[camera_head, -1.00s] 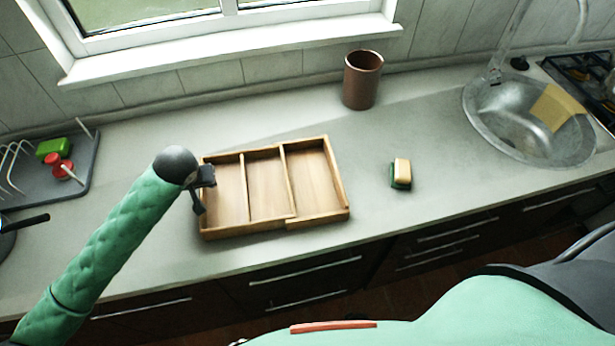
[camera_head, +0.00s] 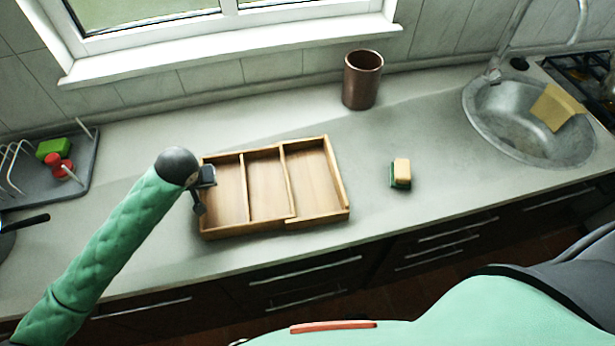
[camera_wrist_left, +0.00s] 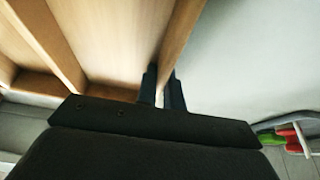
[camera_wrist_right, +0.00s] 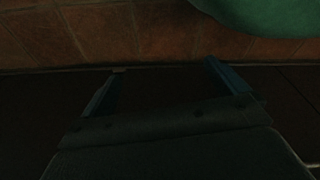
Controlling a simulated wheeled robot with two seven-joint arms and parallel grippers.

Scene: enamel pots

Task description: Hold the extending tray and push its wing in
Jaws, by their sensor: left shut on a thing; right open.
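The extending tray (camera_head: 270,222) is a wooden tray with three compartments lying on the counter. Its right section, the wing (camera_head: 345,190), sticks out to the right, with a small step in the front wall where it meets the body. My left gripper (camera_head: 201,193) is at the tray's left end. In the left wrist view its fingers (camera_wrist_left: 163,88) are shut on the tray's end wall (camera_wrist_left: 180,40), one on each side. My right gripper (camera_wrist_right: 165,75) shows only in the right wrist view, open and empty, over a dark surface and brown tiles.
A sponge (camera_head: 401,173) lies to the right of the tray, with clear counter between. A brown cup (camera_head: 362,80) stands behind. A sink (camera_head: 490,120) with a yellow cloth (camera_head: 556,106) is far right. A dish rack (camera_head: 75,180) is at the left.

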